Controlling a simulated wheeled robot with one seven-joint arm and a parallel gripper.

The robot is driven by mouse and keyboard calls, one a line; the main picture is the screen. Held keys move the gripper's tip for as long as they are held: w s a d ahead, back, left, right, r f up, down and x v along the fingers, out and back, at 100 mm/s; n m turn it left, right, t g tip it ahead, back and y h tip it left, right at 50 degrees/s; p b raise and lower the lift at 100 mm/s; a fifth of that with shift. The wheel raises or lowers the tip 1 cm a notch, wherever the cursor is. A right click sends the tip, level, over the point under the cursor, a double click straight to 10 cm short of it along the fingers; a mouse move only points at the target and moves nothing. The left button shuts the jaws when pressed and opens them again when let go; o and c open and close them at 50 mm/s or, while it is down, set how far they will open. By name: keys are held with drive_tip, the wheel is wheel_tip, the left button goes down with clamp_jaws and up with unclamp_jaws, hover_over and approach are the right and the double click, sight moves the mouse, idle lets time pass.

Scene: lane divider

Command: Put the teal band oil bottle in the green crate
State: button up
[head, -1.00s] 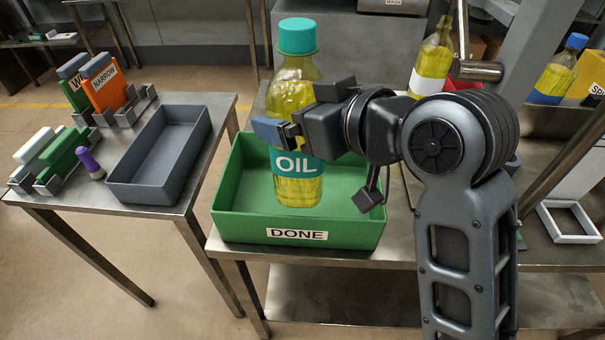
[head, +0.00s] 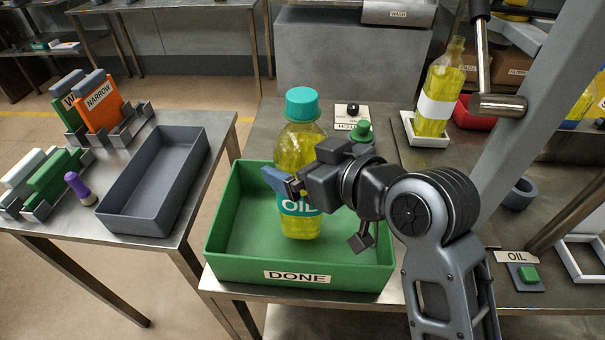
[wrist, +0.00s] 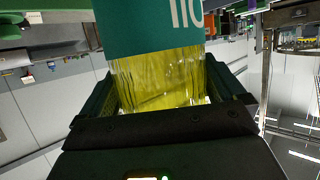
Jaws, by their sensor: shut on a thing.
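The teal band oil bottle (head: 300,140) has a teal cap, yellow oil and a teal OIL label. It is upright over the inside of the green crate (head: 235,271), which is marked DONE. My gripper (head: 283,184) is shut on the bottle around its label height, coming from the right. In the wrist view the bottle (wrist: 160,80) fills the space between the fingers. The bottle's base is inside the crate's outline, and I cannot tell whether it touches the crate floor.
An empty grey tray (head: 150,222) stands on the left table beside racked scrapers and a purple-handled item (head: 80,188). A white-banded oil bottle (head: 437,90) stands in a white holder at right. A slanted grey post (head: 530,110) rises at the right.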

drive_tip(key=shift+f, duration=1.6)
drive_tip(key=o, duration=1.7)
drive_tip(key=shift+f, duration=0.1)
drive_tip(key=shift+c, duration=0.2)
drive_tip(key=b+v, duration=0.1)
drive_tip(key=v, duration=1.1)
drive_tip(key=shift+r, duration=0.25)
